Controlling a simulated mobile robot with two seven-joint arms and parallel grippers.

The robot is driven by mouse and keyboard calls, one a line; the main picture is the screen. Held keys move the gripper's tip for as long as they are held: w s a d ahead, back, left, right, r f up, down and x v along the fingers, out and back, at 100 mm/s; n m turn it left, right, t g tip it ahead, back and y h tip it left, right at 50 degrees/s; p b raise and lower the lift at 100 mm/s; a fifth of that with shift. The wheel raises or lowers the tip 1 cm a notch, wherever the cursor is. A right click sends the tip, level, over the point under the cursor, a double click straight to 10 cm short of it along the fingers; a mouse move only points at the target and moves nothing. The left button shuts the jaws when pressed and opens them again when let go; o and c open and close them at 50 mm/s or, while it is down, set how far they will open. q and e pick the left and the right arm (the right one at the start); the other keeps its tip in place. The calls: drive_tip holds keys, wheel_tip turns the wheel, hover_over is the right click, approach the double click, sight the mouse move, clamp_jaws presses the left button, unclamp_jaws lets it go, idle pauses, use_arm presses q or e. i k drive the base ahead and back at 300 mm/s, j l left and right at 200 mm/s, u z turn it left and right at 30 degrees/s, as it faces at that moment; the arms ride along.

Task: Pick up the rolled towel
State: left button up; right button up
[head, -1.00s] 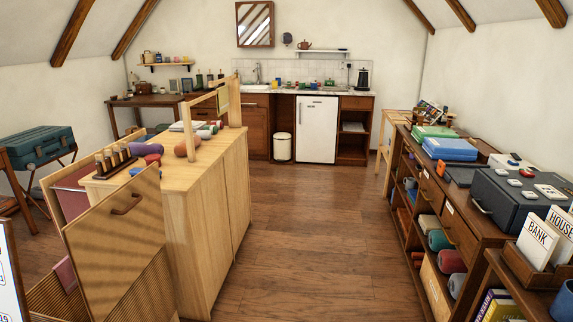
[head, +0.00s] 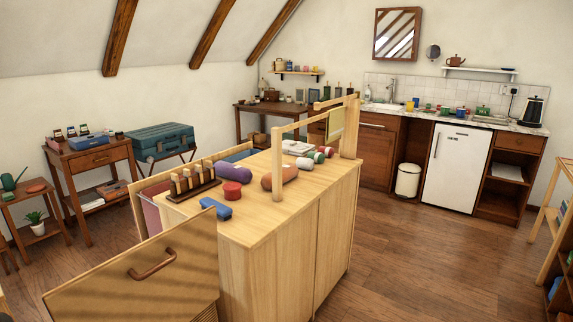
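A wooden cabinet (head: 262,238) stands in the middle of the room. On its top lies an orange-brown roll-shaped thing (head: 280,176) that may be a rolled towel; I cannot tell for sure. Neither of my grippers is in view.
The cabinet top also holds a peg rack (head: 193,186), a red round piece (head: 232,190) and a blue block (head: 216,208). An open door panel (head: 140,278) with a handle juts out at the front left. Floor (head: 420,265) right of the cabinet is clear.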

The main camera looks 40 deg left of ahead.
sight(239, 174)
drive_tip(key=i, duration=1.4)
drive_tip(key=i+u, duration=0.25)
drive_tip(key=i, duration=0.15)
drive_tip(key=i+l+u, duration=0.45)
drive_tip(key=i, duration=0.25)
drive_tip(key=i+u, duration=0.2)
drive_tip(key=u, duration=0.2)
drive_tip(key=i+l+u, duration=0.2)
drive_tip(key=u, duration=0.2)
drive_tip(key=i+l+u, duration=0.15)
drive_tip(key=u, duration=0.2)
drive_tip(key=i+l+u, duration=0.15)
drive_tip(key=u, duration=0.25)
drive_tip(key=i+l+u, duration=0.15)
drive_tip(key=u, duration=0.25)
drive_tip(key=i+l+u, duration=0.1)
drive_tip(key=l+u, duration=0.2)
drive_tip(key=u, duration=0.15)
drive_tip(key=i+l+u, duration=0.1)
drive_tip(key=l+u, duration=0.15)
drive_tip(key=u, duration=0.15)
drive_tip(key=z, duration=0.4)
drive_tip(key=k+z, duration=0.1)
drive_tip(key=z, duration=0.35)
drive_tip(key=l+z, duration=0.1)
drive_tip(key=z, duration=0.75)
drive_tip(key=l+z, duration=0.1)
drive_tip(key=z, duration=0.3)
drive_tip(key=k+l+z, duration=0.1)
drive_tip(key=z, duration=0.3)
